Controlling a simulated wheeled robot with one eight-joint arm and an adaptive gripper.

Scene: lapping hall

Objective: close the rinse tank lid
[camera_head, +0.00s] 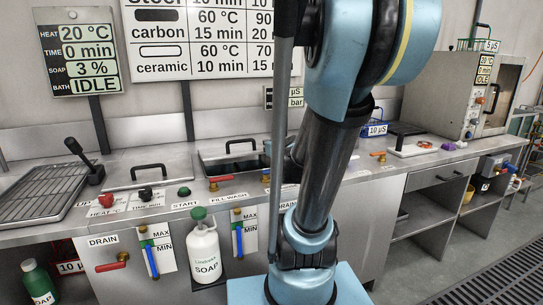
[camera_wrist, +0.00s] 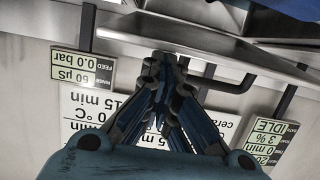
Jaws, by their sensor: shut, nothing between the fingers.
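My gripper (camera_wrist: 160,65) is shut and empty in the wrist view, which appears upside down. A dark bar handle (camera_wrist: 213,82) is close beside its fingertips, by a steel edge; I cannot tell whether they touch. In the head view, my arm hides the gripper. An open steel tank (camera_head: 222,163) is left of my arm, with a dark arched handle (camera_head: 240,143) at its back. My arm covers the area to its right, so I cannot clearly make out the rinse tank lid or its angle. A rinse readout (camera_wrist: 82,67) shows in the wrist view.
Left of the open tank is a flat closed lid (camera_head: 165,176) with a black handle. A drain rack (camera_head: 42,193) is at far left. A soap bottle (camera_head: 204,250) stands at the bench front. A steel oven-like cabinet (camera_head: 440,90) stands at right.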

